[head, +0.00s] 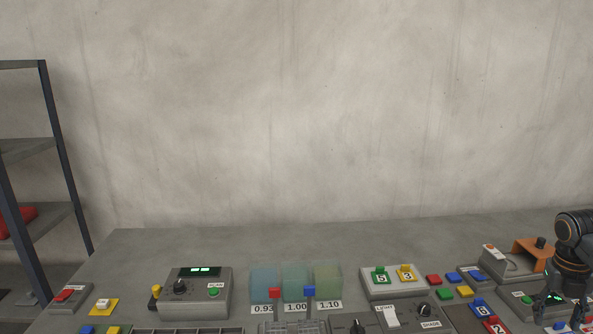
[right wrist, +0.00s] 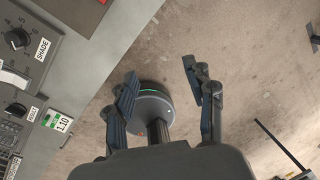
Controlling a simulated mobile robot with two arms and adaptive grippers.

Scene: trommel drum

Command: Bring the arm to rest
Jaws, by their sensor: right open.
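My right gripper (head: 560,312) is at the lower right edge of the head view, over the right end of the grey table (head: 190,243), with its fingers pointing down. In the right wrist view the two fingers of the right gripper (right wrist: 160,78) stand apart with nothing between them. They are over the floor (right wrist: 245,65), beside the table edge. My left arm and gripper are not in view.
A control box with a green display (head: 196,290) stands at the left of the table. Coloured clear panels (head: 264,283) stand in the middle. Numbered blocks (head: 381,275) and an orange part (head: 530,250) are at the right. A dark shelf (head: 58,150) stands left.

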